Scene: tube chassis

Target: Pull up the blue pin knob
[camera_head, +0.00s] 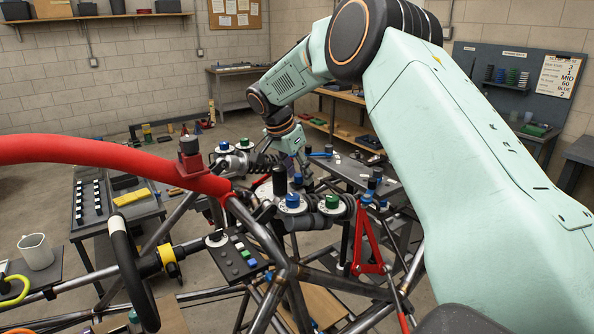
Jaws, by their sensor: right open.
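Several blue knobs show on the tube chassis, and I cannot tell for sure which is the pin knob. One blue knob (292,200) sits on a white round dial at the middle, beside a green knob (332,202) on a similar dial. Another blue knob (224,147) is further left and back. Smaller blue caps (378,173) are to the right. My right gripper (298,170) is open, pointing down behind the middle blue knob, apart from it as far as I can see. Its fingertips are small and partly hidden by dark posts. My left gripper is not in view.
A red padded bar (110,155) crosses the left side, and steel tubes (170,220) cross the front. A red bracket (367,245) stands right of the dials. A button panel (237,258) is at front centre.

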